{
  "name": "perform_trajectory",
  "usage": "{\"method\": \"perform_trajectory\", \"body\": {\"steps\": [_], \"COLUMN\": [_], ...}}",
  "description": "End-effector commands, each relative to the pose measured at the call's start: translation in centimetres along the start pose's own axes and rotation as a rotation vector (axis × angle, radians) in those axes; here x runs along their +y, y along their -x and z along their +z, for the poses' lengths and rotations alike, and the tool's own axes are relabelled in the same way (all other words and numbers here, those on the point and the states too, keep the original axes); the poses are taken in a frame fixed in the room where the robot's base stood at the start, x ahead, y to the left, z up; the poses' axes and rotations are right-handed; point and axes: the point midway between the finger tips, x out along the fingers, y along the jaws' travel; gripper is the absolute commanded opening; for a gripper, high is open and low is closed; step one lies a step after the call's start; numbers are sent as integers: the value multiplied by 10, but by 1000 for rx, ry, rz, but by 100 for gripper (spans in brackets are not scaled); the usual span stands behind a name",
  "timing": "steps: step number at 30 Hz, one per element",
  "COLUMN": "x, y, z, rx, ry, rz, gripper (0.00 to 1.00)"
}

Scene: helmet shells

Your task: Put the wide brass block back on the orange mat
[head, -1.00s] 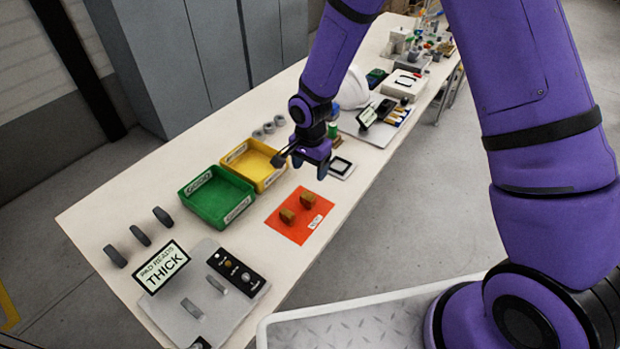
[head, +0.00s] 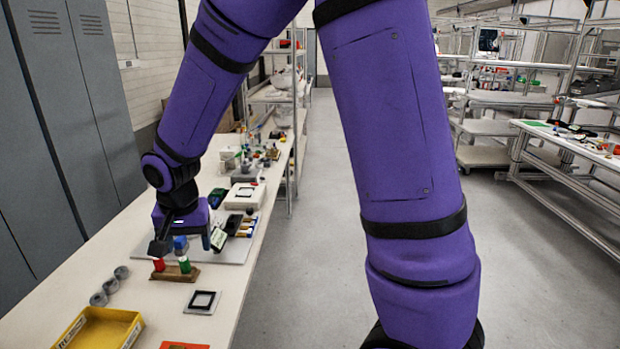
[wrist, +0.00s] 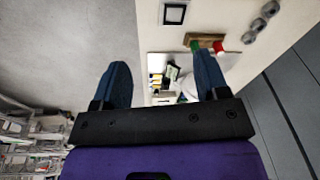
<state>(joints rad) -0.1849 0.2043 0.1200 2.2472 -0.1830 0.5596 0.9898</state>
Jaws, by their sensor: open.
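Only the far edge of the orange mat (head: 185,346) shows, at the bottom of the head view. No brass block is visible in the head or wrist view now. My gripper (head: 192,240) is over the table beyond the mat, near a wooden stand with a red and a green piece. In the wrist view my gripper (wrist: 162,82) has its two blue fingers wide apart, with nothing held between them.
The wooden stand (head: 176,273) and a black-framed pad (head: 202,301) lie near the gripper. A yellow bin (head: 100,328) and several grey rings (head: 110,286) are at the left. Cluttered trays stand farther back. Grey lockers (head: 60,110) line the left; open floor lies right.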

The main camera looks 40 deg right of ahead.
Motion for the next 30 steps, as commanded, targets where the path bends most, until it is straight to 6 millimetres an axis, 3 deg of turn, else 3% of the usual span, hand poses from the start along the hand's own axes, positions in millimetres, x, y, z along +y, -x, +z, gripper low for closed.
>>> {"method": "perform_trajectory", "body": {"steps": [1,6,15,24,30], "x": [11,46,112,174,202], "y": [19,71,146,196,212], "z": [-1,2,28,74,102], "rx": [19,66,146,228,273], "ry": [17,99,246,398,484], "rz": [-10,-29,-60,-91,-107], "gripper": [68,68,68,68,68]}}
